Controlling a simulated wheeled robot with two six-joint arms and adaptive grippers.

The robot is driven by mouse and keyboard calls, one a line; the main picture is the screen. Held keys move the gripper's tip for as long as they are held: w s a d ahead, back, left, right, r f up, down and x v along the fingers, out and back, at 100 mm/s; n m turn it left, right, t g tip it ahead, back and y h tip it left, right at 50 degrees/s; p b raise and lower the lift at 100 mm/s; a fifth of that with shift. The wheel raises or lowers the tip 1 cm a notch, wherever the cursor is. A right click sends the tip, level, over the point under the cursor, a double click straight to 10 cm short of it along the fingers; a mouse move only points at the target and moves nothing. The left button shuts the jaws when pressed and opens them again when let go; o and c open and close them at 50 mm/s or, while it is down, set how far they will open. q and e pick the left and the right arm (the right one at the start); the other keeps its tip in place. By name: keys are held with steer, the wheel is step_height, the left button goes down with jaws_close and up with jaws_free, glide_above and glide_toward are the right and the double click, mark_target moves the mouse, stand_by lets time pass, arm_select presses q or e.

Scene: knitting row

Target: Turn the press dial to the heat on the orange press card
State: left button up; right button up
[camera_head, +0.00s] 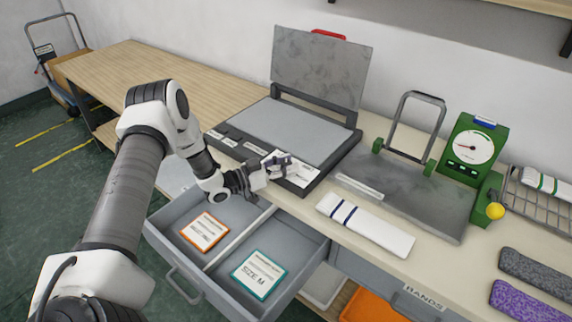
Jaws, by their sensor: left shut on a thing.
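The press (290,130) stands on the bench with its grey lid (322,65) raised. Its front strip carries small labels and, at the right end, a white dial plate (302,178). My left gripper (284,166) is at this plate, shut on the press dial, which its fingers mostly hide. The dial's setting cannot be read. The orange press card (204,230) lies in the left compartment of the open drawer (226,254); its print is too small to read. My right gripper is not in view.
A teal-edged card (257,274) marked SIZE M lies in the drawer's right compartment. Right of the press are a folded white striped knit (366,224), a metal plate with a raised frame (410,195), a green gauge (472,148), and grey and purple knits (525,300).

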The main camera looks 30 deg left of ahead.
arm_select(q)
steer(key=o, duration=1.2)
steer(key=shift+v, duration=5.95)
